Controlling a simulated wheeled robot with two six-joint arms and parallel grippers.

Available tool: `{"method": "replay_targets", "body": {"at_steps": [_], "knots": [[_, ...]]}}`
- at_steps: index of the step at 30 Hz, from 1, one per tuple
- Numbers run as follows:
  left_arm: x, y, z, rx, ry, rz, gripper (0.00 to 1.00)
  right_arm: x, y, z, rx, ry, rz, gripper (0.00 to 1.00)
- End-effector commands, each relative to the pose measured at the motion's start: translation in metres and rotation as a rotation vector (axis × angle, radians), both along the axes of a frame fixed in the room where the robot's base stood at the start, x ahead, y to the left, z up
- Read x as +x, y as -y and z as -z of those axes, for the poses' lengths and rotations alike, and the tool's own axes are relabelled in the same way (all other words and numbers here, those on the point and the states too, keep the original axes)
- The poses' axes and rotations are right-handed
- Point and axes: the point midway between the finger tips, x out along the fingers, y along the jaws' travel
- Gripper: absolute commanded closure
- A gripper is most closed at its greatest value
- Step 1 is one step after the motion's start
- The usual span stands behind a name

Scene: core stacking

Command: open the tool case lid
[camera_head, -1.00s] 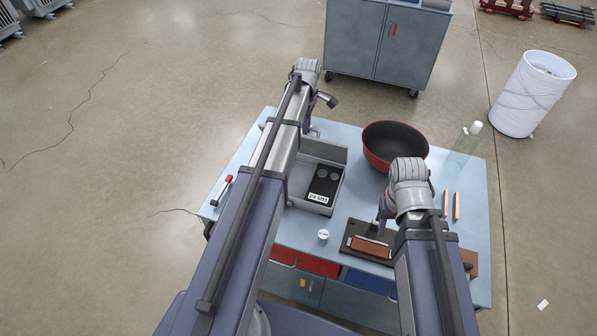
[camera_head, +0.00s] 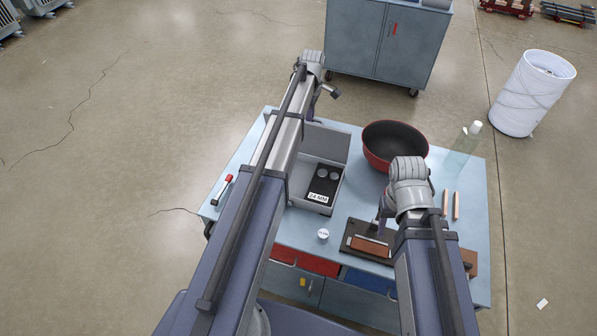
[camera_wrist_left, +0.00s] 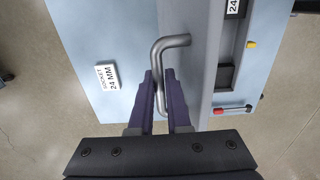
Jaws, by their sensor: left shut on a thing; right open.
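The grey tool case (camera_head: 302,206) stands on the blue table, its lid (camera_head: 325,142) raised and leaning back at the far side. Inside is a black insert (camera_head: 323,182) with round sockets and a "24 MM" label. My left gripper (camera_wrist_left: 158,78) is shut on the bent grey handle (camera_wrist_left: 167,45) of the lid; in the head view my left arm hides part of the case and lid. The case's black insert also shows in the left wrist view (camera_wrist_left: 226,76). My right gripper (camera_head: 381,222) is open over a dark tray, its fingertips partly hidden.
The dark tray (camera_head: 350,228) holds a brown block (camera_head: 370,246). A red bowl (camera_head: 395,148), a clear bottle (camera_head: 468,138) and two copper-coloured rods (camera_head: 450,205) are at the right. A red-ended tool (camera_head: 222,190) lies left of the case.

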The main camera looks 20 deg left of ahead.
Motion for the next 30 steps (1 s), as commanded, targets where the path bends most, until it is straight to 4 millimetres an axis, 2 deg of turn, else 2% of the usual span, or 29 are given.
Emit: {"method": "replay_targets", "body": {"at_steps": [6, 20, 30], "knots": [[0.017, -0.001, 0.001, 0.000, 0.000, 0.000, 1.00, 0.000, 0.000, 0.001, 0.000, 0.000, 0.000, 0.50], [0.020, -0.001, 0.002, 0.000, 0.000, -0.001, 1.00, 0.000, 0.000, 0.002, 0.000, 0.000, 0.000, 0.50], [0.044, -0.003, 0.008, 0.000, 0.000, 0.000, 1.00, 0.000, 0.000, 0.008, 0.000, 0.000, 0.000, 0.50]]}}
